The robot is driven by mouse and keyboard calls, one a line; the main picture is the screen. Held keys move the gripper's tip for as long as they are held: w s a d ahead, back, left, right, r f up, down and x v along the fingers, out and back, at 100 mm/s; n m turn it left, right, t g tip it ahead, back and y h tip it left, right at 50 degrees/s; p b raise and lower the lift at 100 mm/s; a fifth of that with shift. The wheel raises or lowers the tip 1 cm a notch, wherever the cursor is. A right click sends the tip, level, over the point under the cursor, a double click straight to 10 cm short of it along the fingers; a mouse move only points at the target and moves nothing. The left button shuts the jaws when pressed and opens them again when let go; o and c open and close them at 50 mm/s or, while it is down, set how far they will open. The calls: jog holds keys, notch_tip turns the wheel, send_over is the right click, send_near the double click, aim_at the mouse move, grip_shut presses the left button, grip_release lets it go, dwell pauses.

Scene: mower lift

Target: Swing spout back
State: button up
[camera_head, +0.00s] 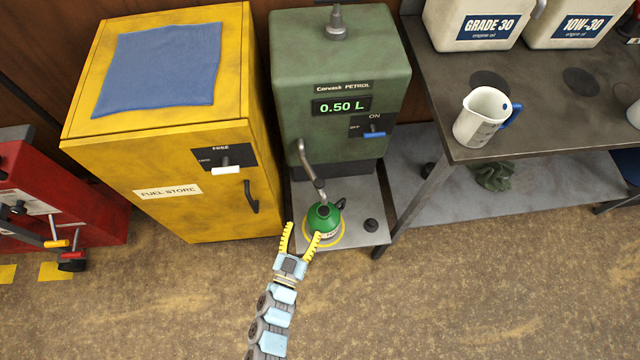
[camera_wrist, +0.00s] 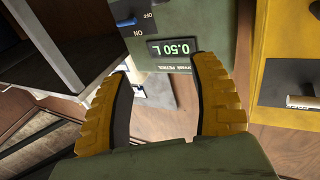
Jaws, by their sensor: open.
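The green petrol pump (camera_head: 340,75) stands against the wall with its display reading 0.50 L. Its grey spout (camera_head: 309,163) angles down from the pump's front, with its tip over or close beside the green can (camera_head: 324,216). The can stands upright on a yellow ring on the grey base plate. My gripper (camera_head: 302,235) is open, with its yellow fingers just in front and to the left of the can. In the wrist view, the yellow fingers (camera_wrist: 166,100) are apart and nothing shows between them. The pump and display show upside down beyond; the spout cannot be made out there.
The yellow fuel store cabinet (camera_head: 170,120) with a blue cloth stands left of the pump. The pump's blue-handled switch (camera_head: 374,134) is near ON. A dark workbench (camera_head: 540,125) with a white jug (camera_head: 482,117) and oil containers is at right. The floor in front is clear.

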aim_at(318, 187)
jog(key=shift+g+y, duration=0.3)
jog(key=f+b+x, duration=0.1)
jog(key=x, duration=0.4)
jog(key=f+b+x, duration=0.1)
jog(key=b+x, duration=0.1)
jog(key=x, duration=0.4)
jog(key=a+f+b+x, duration=0.1)
jog(key=x, duration=0.5)
jog(key=shift+w+f+b, duration=0.3)
jog(key=shift+w, duration=0.05)
grip_shut()
